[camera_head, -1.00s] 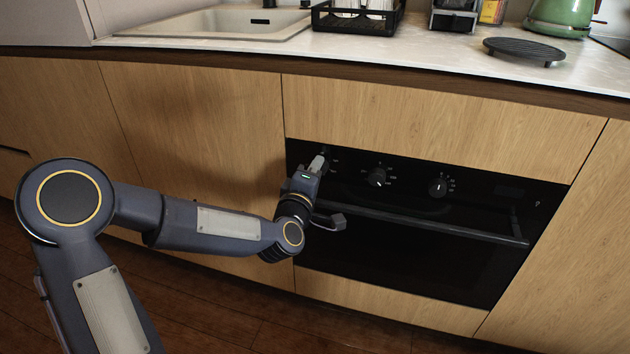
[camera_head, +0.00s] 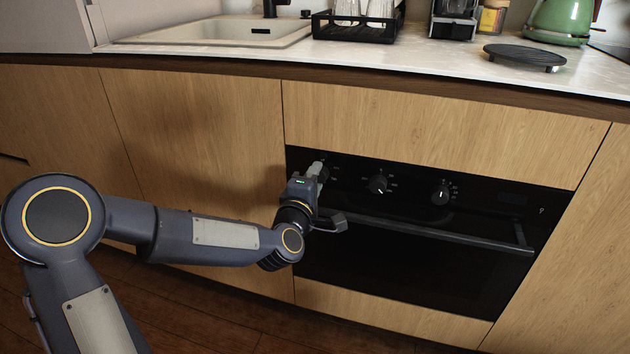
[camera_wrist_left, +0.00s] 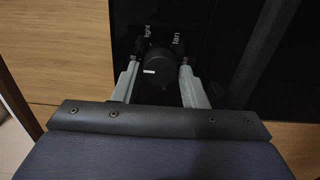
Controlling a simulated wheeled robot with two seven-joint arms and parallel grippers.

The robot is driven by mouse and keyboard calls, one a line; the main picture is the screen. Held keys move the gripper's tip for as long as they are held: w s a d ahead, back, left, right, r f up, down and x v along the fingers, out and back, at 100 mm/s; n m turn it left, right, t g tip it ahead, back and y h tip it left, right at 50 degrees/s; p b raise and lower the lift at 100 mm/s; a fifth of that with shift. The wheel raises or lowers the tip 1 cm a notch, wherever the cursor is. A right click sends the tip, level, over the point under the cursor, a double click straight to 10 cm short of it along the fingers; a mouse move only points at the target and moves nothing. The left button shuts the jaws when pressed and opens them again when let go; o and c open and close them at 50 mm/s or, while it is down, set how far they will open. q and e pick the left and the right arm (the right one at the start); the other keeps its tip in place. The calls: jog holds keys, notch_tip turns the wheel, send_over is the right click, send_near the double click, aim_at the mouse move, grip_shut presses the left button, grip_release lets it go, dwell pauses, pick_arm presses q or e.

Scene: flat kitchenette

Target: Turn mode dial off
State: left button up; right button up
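The dial (camera_wrist_left: 159,66) at the left end of the oven's control panel is round and black, with a white mark that points left in the left wrist view. Printed labels, among them "light" and "fan", surround it. My left gripper (camera_wrist_left: 160,72) is open, with one finger on each side of this dial and what look like small gaps. In the head view the left gripper (camera_head: 318,168) reaches the panel's left end and mostly hides this dial. My right gripper is not in view.
Two more dials, a middle one (camera_head: 378,184) and a right one (camera_head: 440,195), sit on the panel. The oven handle (camera_head: 440,236) runs below them, close under my left wrist. Wooden cabinet fronts surround the oven. The counter (camera_head: 400,58) is above.

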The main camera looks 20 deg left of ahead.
pick_arm(q)
jog(key=shift+o, duration=1.4)
jog(key=shift+s, duration=0.1)
jog(key=s+p, duration=0.1)
jog(key=s, duration=0.6)
jog(key=shift+s+a+p, duration=0.15)
jog(key=shift+s+p, duration=0.15)
